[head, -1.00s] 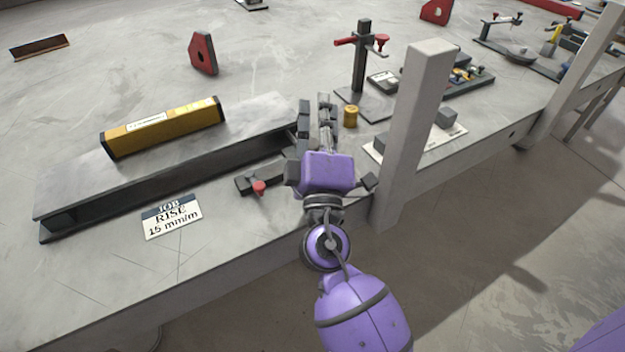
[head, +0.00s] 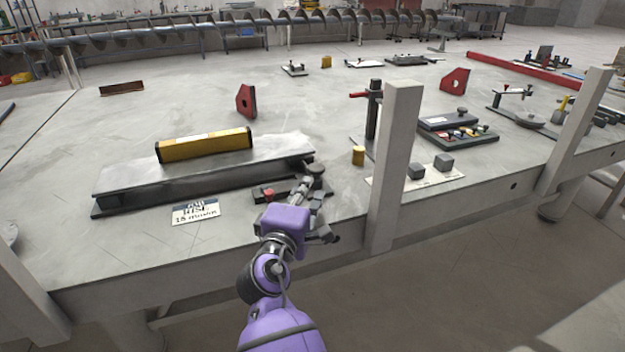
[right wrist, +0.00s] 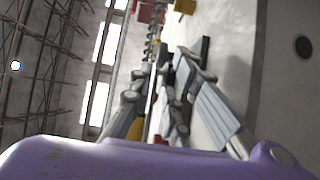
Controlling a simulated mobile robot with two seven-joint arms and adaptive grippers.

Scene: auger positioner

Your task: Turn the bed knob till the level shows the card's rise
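The yellow level (head: 204,146) lies on top of the grey bed (head: 118,178). I cannot read its vial from here. The white card (head: 195,213) lies flat in front of the bed and reads RISE 15 mm/m. A dark round knob (head: 316,168) shows at the bed's right end. My right gripper (head: 308,183) is at that end, its fingertips close to the knob. Whether they touch or grip it is unclear. In the right wrist view, the finger linkages (right wrist: 172,85) crowd the middle and the knob is not clear. My left gripper is out of view.
A small block with a red part (head: 265,194) sits beside my right gripper. A grey post (head: 397,165) rises at the table's front edge, right of my arm. The table's front left is clear.

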